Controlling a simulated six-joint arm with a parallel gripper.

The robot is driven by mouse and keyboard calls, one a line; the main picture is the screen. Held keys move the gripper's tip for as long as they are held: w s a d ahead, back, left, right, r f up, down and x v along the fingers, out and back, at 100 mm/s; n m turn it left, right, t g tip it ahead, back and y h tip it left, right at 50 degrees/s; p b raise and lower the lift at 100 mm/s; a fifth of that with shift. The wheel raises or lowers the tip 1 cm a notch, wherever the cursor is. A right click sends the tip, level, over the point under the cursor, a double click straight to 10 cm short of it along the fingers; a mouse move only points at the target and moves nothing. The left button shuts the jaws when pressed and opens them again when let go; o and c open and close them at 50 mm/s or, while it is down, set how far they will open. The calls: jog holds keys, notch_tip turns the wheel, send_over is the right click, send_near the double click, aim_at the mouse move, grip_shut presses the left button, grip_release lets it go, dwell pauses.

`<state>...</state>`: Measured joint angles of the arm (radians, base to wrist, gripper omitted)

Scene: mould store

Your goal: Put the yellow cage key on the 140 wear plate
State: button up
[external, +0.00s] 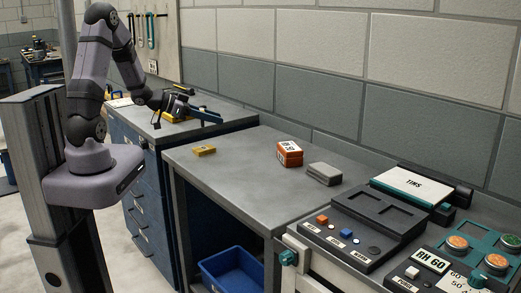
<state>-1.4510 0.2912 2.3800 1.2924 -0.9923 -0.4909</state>
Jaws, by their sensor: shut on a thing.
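My gripper (182,104) is at the far left bench, low over its top, and is small and dark in this view. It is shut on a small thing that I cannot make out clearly. Yellow (174,118) shows just below the gripper, but I cannot tell whether it is the cage key or part of a holder. A small yellow block (204,150) with a dark mark lies on the near grey bench, apart from the gripper. I cannot read a 140 on any plate here.
An orange block with a white label (289,153) and a grey block (324,174) sit on the near grey bench (240,185). A control panel (345,232) and a white-topped box (411,186) stand at the right. A blue bin (232,273) is below. The bench middle is clear.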

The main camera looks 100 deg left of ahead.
aim_at(213, 147)
jog(key=shift+f+b, duration=0.4)
jog(key=shift+f, duration=3.4)
jog(key=shift+f, duration=0.15)
jog(key=o, duration=1)
jog(key=shift+o, duration=0.2)
jog(key=shift+r, duration=0.2)
jog(key=v, duration=1.2)
jog(key=shift+d+f, duration=0.1)
jog(key=shift+w, duration=0.1)
